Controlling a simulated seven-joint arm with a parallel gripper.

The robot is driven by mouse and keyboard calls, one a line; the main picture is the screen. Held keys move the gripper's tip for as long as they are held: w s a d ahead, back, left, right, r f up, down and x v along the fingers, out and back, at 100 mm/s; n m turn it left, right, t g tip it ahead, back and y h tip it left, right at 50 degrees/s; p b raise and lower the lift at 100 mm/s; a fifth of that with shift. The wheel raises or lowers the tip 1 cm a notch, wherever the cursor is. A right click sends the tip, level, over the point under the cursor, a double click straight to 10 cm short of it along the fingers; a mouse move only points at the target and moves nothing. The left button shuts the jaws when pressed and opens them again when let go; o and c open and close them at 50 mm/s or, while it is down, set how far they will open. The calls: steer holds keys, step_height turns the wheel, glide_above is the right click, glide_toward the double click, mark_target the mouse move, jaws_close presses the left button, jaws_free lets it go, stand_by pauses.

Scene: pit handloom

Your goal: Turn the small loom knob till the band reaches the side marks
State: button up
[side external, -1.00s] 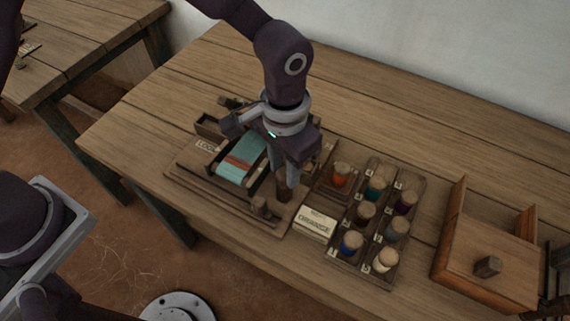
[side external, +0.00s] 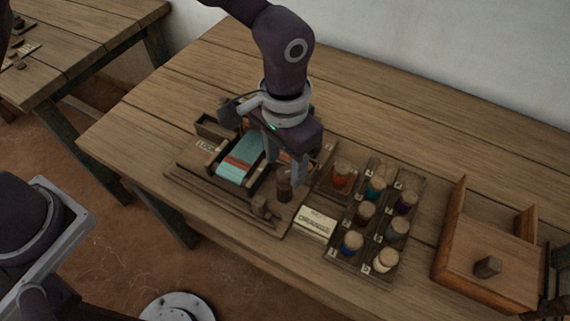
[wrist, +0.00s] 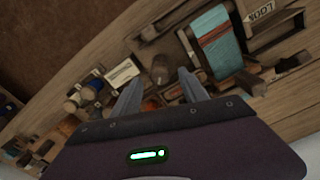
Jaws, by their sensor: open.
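The small loom (side external: 195,170) stands on the table, with teal cloth (side external: 231,172) crossed by an orange-red band (side external: 238,163). The cloth also shows in the wrist view (wrist: 219,50), with its band (wrist: 216,34). The dark round knob (side external: 284,190) stands upright at the loom's right side; it also shows in the wrist view (wrist: 158,72). My gripper (side external: 286,170) is open and empty above the knob, its fingers apart on either side in the wrist view (wrist: 158,78). The side marks are too small to tell apart.
A card reading ORANGE (side external: 314,223) lies right of the loom. A rack (side external: 347,262) of several coloured, numbered spools stands beyond it. The back of the table is clear.

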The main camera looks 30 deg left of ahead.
mark_target(284, 171)
step_height(284, 171, up, 5)
steer(key=shift+r, duration=0.2)
steer(key=shift+a+r, duration=0.1)
steer(key=s+a+r+n+t+h, duration=0.1)
steer(key=s+a+r+n+t, duration=0.3)
steer(key=a+r, duration=1.05)
steer(key=s+a+t+y, duration=0.1)
steer(key=s+a, duration=0.8)
steer(key=s, duration=0.4)
steer(key=shift+a+t, duration=0.15)
steer(key=shift+t, duration=0.15)
